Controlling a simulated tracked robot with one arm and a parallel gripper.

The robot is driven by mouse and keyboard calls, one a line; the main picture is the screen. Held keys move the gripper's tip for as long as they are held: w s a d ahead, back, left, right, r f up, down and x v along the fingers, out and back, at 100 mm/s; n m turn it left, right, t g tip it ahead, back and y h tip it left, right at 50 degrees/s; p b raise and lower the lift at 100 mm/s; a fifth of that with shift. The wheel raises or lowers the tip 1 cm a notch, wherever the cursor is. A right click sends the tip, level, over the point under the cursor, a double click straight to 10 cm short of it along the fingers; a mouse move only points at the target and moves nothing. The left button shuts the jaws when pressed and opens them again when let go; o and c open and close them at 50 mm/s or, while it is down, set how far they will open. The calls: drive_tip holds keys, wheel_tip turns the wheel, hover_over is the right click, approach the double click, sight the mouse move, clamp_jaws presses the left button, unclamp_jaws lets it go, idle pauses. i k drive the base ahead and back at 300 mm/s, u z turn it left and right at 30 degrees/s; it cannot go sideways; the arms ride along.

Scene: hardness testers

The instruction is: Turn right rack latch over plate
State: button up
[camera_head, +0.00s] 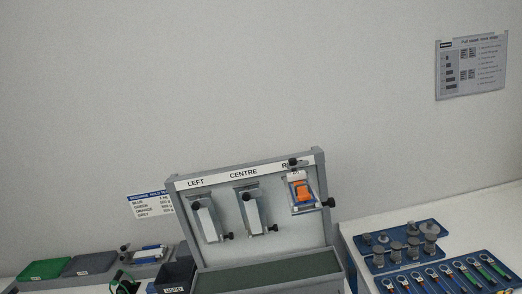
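The rack (283,215) is a grey upright panel with a pale label strip reading LEFT, CENTRE and a partly covered word starting with R. At the right place, a light plate (293,204) with an orange and blue part (302,190) is on the panel. A black knob (292,162) sits above it, over the label, and another black knob (329,203) sticks out at its lower right. I cannot tell which is the right latch, or whether it lies over the plate. My gripper is not in view.
Grey units hang at the left (207,220) and centre (251,212) places. Blue trays with grey weights (397,252) and several ring-ended tools (446,280) lie on the right bench. Green (44,269) and grey (90,264) pads lie left. A poster (471,68) hangs on the wall.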

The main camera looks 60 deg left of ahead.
sight(293, 163)
drive_tip(key=u, duration=0.3)
drive_tip(key=i, duration=0.75)
drive_tip(key=u, duration=0.6)
drive_tip(key=i, duration=0.5)
drive_tip(key=z, duration=0.15)
